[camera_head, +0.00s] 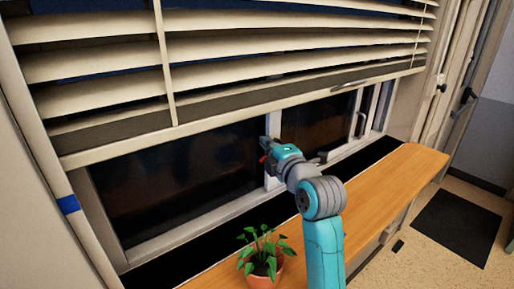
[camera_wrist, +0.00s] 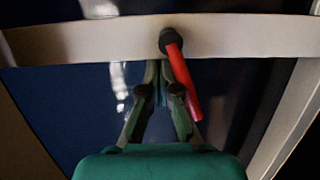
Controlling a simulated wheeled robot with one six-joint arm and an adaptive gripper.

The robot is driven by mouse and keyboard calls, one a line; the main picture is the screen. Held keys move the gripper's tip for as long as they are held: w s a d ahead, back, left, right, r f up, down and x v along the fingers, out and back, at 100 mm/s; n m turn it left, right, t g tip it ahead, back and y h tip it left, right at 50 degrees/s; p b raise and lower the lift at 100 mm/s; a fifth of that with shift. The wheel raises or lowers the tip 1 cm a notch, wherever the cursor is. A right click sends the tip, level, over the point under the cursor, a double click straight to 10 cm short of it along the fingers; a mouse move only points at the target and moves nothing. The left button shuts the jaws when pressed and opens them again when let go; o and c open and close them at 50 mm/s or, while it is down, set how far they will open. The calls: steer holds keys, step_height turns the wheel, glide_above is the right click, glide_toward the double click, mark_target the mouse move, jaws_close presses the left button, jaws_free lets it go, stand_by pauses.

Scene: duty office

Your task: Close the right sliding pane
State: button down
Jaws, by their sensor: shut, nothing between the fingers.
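The window behind the blind has dark glass in a pale frame. The right pane (camera_head: 308,122) shows beyond my arm in the head view, partly hidden by the blind and arm. A vertical grip (camera_head: 361,125) sits on a pale upright at its right. My gripper (camera_head: 265,150) is beside the pale upright in the window's middle. In the wrist view my gripper (camera_wrist: 164,66) is shut and empty, its tips close to a pale frame bar (camera_wrist: 90,40). A red handle (camera_wrist: 184,80) with a black pivot lies just right of the fingers; contact is unclear.
A slatted blind (camera_head: 250,70) hangs over the upper window, above my arm. A potted plant (camera_head: 262,262) stands on the wooden sill counter (camera_head: 385,190), left of my arm. The counter's right part is clear. A dark mat (camera_head: 455,226) lies on the floor.

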mark_target(302, 126)
steer(key=w+d, duration=0.2)
steer(key=d, duration=0.1)
steer(key=w+d, duration=0.3)
steer(key=d, duration=0.1)
steer(key=w+d, duration=0.3)
steer(key=d, duration=0.1)
steer(key=shift+d, duration=0.2)
